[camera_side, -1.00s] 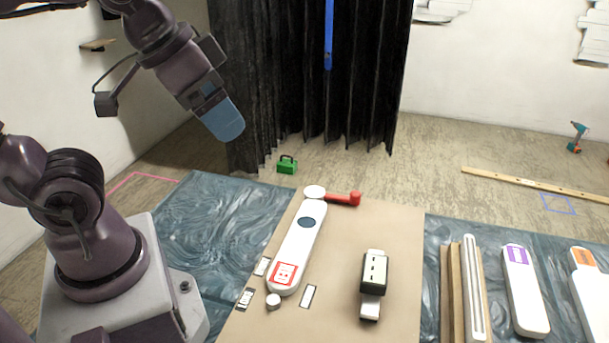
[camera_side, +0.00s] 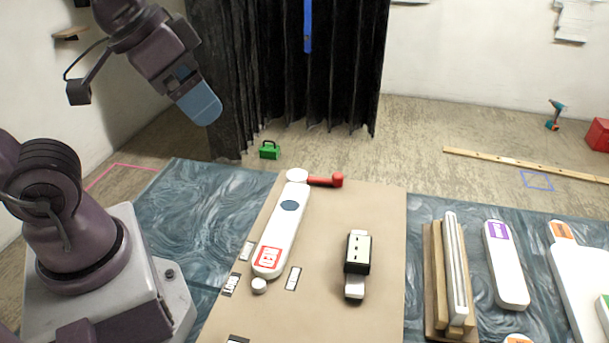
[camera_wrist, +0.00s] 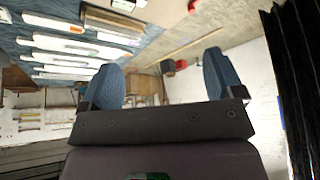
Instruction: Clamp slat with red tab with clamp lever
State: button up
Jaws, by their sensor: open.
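The slat with the red tab (camera_side: 281,231) is long and white, with a dark oval spot near its middle and a red-framed tab at its near end. It lies on the tan board. The clamp lever (camera_side: 325,181) is red with a round knob and points right from a white round pivot at the slat's far end. Whether it presses on the slat, I cannot tell. My gripper (camera_side: 200,104) is raised in the air at upper left, well away from both. In the wrist view my gripper (camera_wrist: 168,80) shows two blue fingers apart, with nothing between them.
A black and white block (camera_side: 357,258) stands on the tan board (camera_side: 330,315), right of the slat. A wooden rack (camera_side: 447,285), a purple-tabbed slat (camera_side: 506,268) and an orange-tabbed slat (camera_side: 584,285) lie on the blue marbled surface at right. A dark curtain (camera_side: 345,75) hangs behind.

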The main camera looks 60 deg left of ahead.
jog(key=c, duration=0.3)
jog(key=shift+w+a+f, duration=0.1)
jog(key=shift+f, duration=0.2)
jog(key=c, duration=0.3)
jog(key=m+g, duration=0.3)
jog(key=g, duration=0.3)
send_over(338, 174)
notch_tip(338, 174, down, 18)
notch_tip(338, 174, down, 13)
jog(key=shift+r, duration=0.1)
